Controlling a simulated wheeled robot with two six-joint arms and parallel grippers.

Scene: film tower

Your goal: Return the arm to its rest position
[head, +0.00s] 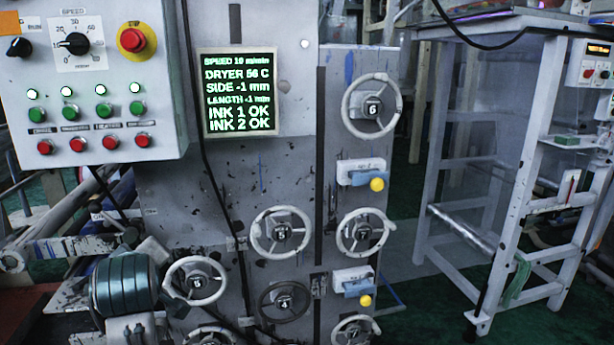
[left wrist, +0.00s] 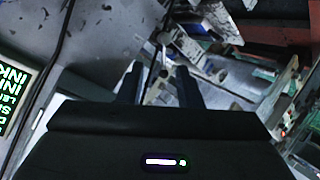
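My left gripper (left wrist: 160,86) shows in the left wrist view. Its two dark fingers stand apart with a clear gap between them, and I see nothing held. Behind the fingers are a grey panel and blurred machine parts, apart from the fingers as far as I can tell. Neither gripper shows in the head view. My right gripper is in no view.
The grey machine front carries several numbered handwheels (head: 371,107), yellow-knobbed levers (head: 376,184) and a lit display (head: 238,92). A control box (head: 90,80) with a red stop button hangs at upper left. A white frame stand (head: 540,110) is at right. Green floor (head: 430,320) shows between.

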